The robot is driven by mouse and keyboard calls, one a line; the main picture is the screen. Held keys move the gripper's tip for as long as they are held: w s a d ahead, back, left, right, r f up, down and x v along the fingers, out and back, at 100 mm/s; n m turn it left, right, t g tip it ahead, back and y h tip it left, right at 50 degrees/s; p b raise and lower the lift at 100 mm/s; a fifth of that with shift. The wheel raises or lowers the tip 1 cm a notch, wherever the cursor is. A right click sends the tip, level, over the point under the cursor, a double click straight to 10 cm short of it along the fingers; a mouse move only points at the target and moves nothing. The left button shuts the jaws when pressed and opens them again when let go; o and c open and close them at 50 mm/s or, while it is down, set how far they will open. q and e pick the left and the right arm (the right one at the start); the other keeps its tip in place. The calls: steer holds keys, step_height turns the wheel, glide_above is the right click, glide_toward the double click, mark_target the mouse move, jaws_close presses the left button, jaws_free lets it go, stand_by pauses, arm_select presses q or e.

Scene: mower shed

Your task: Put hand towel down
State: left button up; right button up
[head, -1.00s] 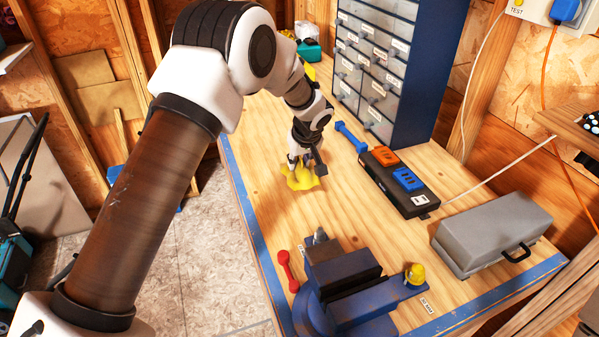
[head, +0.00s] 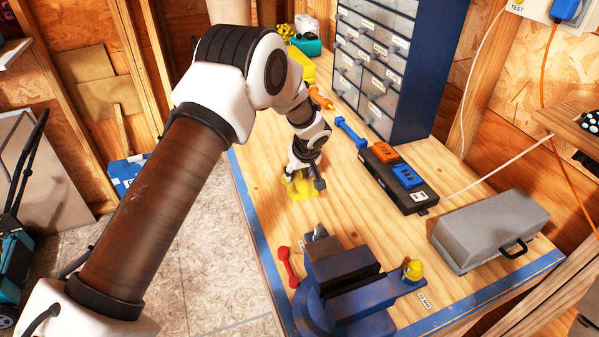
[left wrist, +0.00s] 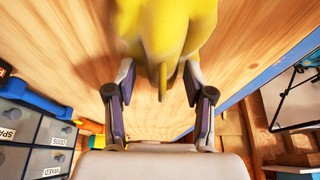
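The yellow hand towel (head: 301,190) is bunched on the wooden workbench (head: 262,150), near its left edge, and appears to rest on the top. My left gripper (head: 305,181) is just above it, pointing down. In the left wrist view, the towel (left wrist: 168,30) rises to a narrow peak between my left gripper's fingers (left wrist: 160,75). The fingers stand apart, with gaps visible beside the peak. The gripper partly covers the towel in the head view. My right gripper is not in view.
A blue vise (head: 345,285) and red dumbbell-shaped object (head: 288,267) are in front. A black power strip (head: 400,178), blue tool (head: 350,134) and grey toolbox (head: 490,230) lie to the right. The drawer cabinet (head: 385,65) stands behind. Bare wood surrounds the towel.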

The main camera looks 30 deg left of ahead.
mark_target(305, 184)
arm_select(q)
steer(key=shift+r, duration=0.1)
steer(key=shift+r, duration=0.2)
steer(key=b+v, duration=0.3)
steer(key=v, duration=0.8)
steer(key=shift+d+r, duration=0.15)
steer(key=shift+r, duration=0.15)
steer(key=shift+s, duration=0.1)
